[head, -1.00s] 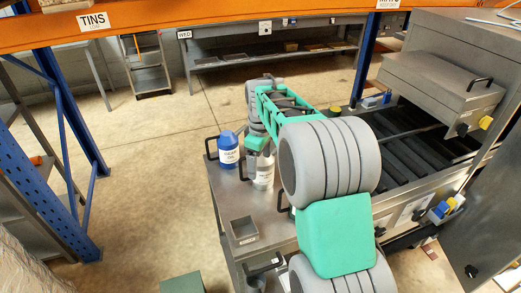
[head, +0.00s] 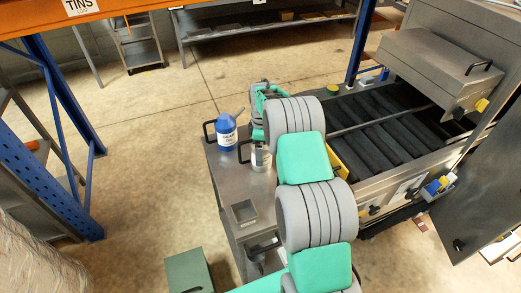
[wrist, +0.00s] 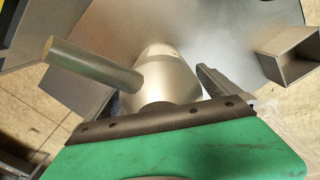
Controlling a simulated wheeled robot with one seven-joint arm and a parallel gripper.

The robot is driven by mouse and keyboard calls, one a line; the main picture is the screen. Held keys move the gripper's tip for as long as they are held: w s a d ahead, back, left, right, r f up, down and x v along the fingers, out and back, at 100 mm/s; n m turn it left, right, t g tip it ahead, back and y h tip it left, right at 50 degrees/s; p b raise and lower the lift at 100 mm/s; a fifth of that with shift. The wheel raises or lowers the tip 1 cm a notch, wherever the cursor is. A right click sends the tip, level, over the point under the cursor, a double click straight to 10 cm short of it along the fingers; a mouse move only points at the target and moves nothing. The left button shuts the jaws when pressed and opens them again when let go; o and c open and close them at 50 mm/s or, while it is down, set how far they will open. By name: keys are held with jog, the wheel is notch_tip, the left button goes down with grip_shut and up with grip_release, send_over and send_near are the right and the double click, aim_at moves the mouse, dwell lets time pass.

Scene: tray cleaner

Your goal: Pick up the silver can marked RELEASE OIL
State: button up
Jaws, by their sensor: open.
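The silver can (head: 260,157) stands on the metal cart top (head: 258,197), partly hidden by my arm. Its label cannot be read from here. In the wrist view the silver can (wrist: 168,72) fills the space in front of my gripper (wrist: 160,88). The jaws are open, with one finger at the can's left and one at its right. Whether either finger touches it cannot be told. A grey rod (wrist: 90,65) crosses beside the can in the wrist view; whether it belongs to the can is unclear. In the head view my gripper is mostly hidden.
A blue bottle (head: 226,133) stands left of the can at the cart's far corner. A machine with dark rollers (head: 395,125) borders the right. A green box (head: 190,272) is on the floor.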

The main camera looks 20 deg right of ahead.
jog(key=shift+c, duration=0.6)
jog(key=c, duration=1.8)
jog(key=shift+w+r, duration=0.1)
jog(key=shift+r, duration=0.05)
jog(key=shift+c, duration=0.5)
